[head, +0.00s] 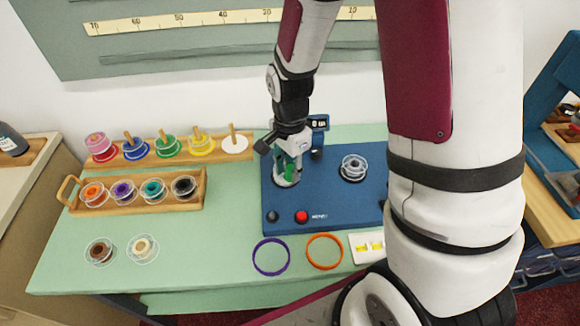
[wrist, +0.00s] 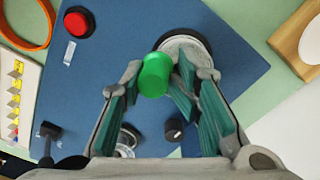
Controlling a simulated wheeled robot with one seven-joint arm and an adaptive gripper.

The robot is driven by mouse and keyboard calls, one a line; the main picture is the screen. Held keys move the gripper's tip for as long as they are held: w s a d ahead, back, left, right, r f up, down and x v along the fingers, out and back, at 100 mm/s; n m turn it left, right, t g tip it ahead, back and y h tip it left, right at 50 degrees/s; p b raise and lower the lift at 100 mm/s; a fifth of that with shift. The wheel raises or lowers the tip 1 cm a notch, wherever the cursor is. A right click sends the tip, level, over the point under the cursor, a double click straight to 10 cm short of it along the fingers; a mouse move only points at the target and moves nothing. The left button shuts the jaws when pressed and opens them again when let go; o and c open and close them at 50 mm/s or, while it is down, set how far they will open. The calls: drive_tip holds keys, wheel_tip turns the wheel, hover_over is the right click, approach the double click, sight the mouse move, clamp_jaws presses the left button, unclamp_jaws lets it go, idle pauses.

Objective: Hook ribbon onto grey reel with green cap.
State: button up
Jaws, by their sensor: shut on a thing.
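My gripper (head: 289,163) is over the left part of the blue winding machine (head: 325,202). In the wrist view its fingers (wrist: 160,72) are closed around a bright green cylinder (wrist: 154,76), which looks like the green cap. A pale grey round seat (wrist: 188,47) with a dark rim shows just beyond the cap, partly covered by the fingers. In the head view the same seat (head: 286,180) lies under the gripper. A grey reel (head: 353,167) with clear flanges sits on the machine to the right. I cannot make out a loose ribbon end.
A red button (head: 302,216) and a black knob (head: 272,215) are on the machine's front. Purple (head: 271,257) and orange (head: 324,251) rings lie before it. A wooden tray (head: 134,202) and rack (head: 162,153) of coloured reels stand left.

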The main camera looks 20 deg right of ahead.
drive_tip(key=shift+s, duration=0.15)
drive_tip(key=shift+r+p, duration=0.5)
drive_tip(key=shift+r, duration=0.05)
clamp_jaws()
drive_tip(key=shift+r+p, duration=1.2)
drive_tip(key=shift+r, duration=0.7)
drive_tip(key=shift+w, duration=0.2)
